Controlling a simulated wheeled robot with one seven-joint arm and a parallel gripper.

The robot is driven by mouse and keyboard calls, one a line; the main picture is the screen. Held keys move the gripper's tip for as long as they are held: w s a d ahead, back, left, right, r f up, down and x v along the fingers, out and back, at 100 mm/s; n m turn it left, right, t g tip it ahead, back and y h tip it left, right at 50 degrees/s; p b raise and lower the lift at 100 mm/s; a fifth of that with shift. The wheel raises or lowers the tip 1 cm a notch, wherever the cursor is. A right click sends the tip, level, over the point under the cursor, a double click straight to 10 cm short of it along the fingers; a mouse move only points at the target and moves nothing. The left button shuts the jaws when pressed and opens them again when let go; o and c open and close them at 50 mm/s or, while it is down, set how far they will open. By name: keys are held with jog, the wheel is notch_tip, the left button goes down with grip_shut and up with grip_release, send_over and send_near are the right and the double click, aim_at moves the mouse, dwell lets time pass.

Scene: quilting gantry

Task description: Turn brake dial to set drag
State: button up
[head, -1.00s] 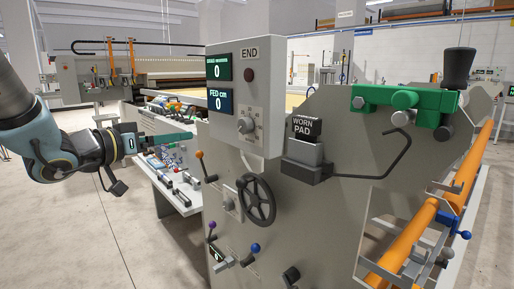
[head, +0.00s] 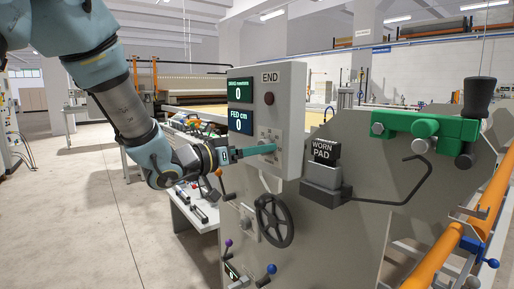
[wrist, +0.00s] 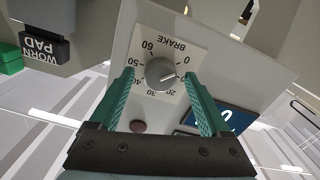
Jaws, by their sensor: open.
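The brake dial (wrist: 161,72) is a round grey knob on a white plate (wrist: 143,46) marked BRAKE with numbers around it, in the wrist view. Its pointer mark is toward the low numbers near 0 and 10, though the exact setting is hard to tell. My gripper (wrist: 160,84) is open, its two green fingers on either side of the dial in the picture; I cannot tell whether they touch it. In the head view my gripper (head: 274,147) reaches in front of the control box (head: 286,84), and its fingers hide most of the dial.
Displays reading 0, one labelled FED cm (head: 240,121), and a dark red button (head: 269,98) are on the box. The WORN PAD block (head: 325,150) stands to the right. A black handwheel (head: 275,221) and several ball-ended levers are below. Open floor lies left.

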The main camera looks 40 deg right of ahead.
jog(key=shift+d, duration=0.1)
jog(key=shift+c, duration=0.3)
grip_shut()
dwell(0.4)
